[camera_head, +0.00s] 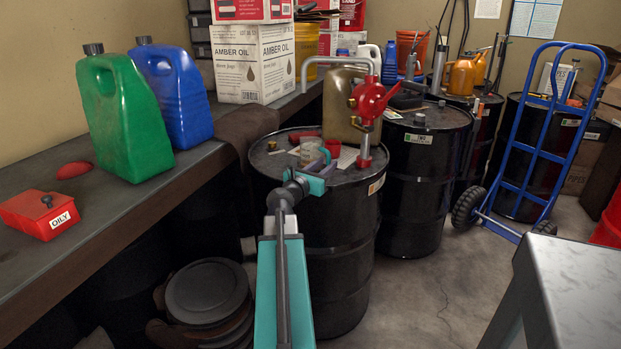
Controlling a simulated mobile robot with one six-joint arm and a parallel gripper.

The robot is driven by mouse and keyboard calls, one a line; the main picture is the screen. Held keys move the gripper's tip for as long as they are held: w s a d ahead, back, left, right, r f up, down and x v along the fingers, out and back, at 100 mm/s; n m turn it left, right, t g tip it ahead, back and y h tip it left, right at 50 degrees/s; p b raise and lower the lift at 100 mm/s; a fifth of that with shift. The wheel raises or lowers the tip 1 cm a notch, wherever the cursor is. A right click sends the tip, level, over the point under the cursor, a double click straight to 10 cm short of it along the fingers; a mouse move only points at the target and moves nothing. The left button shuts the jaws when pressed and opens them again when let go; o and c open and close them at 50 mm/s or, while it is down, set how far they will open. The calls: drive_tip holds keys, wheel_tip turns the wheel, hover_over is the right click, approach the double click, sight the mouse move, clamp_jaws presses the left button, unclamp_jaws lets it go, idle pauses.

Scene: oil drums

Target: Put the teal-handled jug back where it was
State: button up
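A red hand pump (370,103) and a tan can (343,103) stand on the same drum, right behind the jug. The bench at left holds a green jug (118,115), a blue jug (175,92) and a red OILY box (38,213). A metal table (575,285) is at lower right.

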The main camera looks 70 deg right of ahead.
drive_tip(key=a+b, duration=0.2)
drive_tip(key=a, duration=0.4)
drive_tip(key=shift+w+f, duration=0.15)
drive_tip(key=shift+w, duration=0.3)
drive_tip(key=a+b, duration=0.1)
drive_tip(key=b, duration=0.5)
drive_tip(key=shift+w+b, duration=0.1)
drive_tip(key=shift+b, duration=0.25)
drive_tip(key=a+b, duration=0.1)
drive_tip(key=b, duration=0.5)
drive_tip(key=shift+a, duration=0.15)
drive_tip(key=shift+w+a+b, duration=0.1)
drive_tip(key=shift+a+b, duration=0.25)
drive_tip(key=shift+b, duration=1)
